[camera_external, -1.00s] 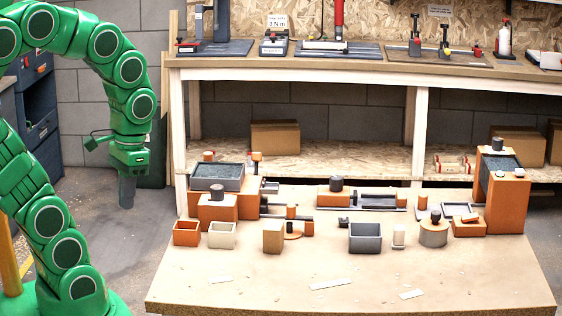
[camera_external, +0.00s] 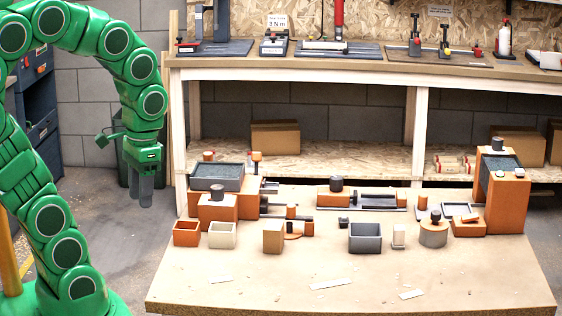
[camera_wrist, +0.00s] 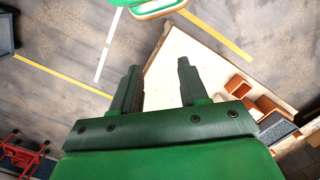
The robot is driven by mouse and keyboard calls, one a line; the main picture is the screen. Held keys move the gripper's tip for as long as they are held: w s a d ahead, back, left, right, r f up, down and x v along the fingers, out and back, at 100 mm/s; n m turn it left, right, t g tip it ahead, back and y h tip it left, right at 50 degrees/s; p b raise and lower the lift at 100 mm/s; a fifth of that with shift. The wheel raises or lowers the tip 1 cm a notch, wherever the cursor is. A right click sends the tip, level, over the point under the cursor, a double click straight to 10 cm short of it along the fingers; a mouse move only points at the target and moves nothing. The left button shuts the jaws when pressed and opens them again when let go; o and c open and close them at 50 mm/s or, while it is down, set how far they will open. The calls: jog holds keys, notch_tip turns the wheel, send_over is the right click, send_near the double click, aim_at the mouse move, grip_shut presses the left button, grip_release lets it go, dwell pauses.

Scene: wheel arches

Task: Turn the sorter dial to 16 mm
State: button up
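My gripper (camera_external: 146,196) hangs fingers down in the air to the left of the work table (camera_external: 250,285), apart from everything on it. In the wrist view its two fingers (camera_wrist: 158,72) stand apart with nothing between them. No sorter dial can be picked out for certain, and no 16 mm mark is readable. An orange and grey machine with a tray of dark grains (camera_external: 216,178) stands at the back left of the table. A tall orange machine (camera_external: 505,205) stands at the back right.
An orange bin (camera_external: 186,238), a cream bin (camera_external: 222,240), an orange block (camera_external: 273,242) and a grey bin (camera_external: 365,243) line the table's middle. The table's front is mostly clear, with flat pale strips. A shelved workbench (camera_external: 300,72) stands behind.

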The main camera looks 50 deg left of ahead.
jog(key=shift+o, duration=0.4)
jog(key=w+m+t, duration=0.1)
jog(key=w+m, duration=0.3)
jog(key=w, duration=0.9)
jog(key=shift+w+d+r+m+t, duration=0.2)
jog(key=shift+d+r+m+t, duration=0.1)
jog(key=shift+d, duration=0.1)
jog(key=m, duration=0.9)
send_over(217, 186)
jog(key=d, duration=0.1)
notch_tip(217, 186, down, 10)
jog(key=shift+s+d+f, duration=0.1)
jog(key=shift+f, duration=0.1)
jog(key=shift+a+f, duration=0.25)
jog(key=shift+a, duration=0.2)
jog(key=shift+f, duration=3.9)
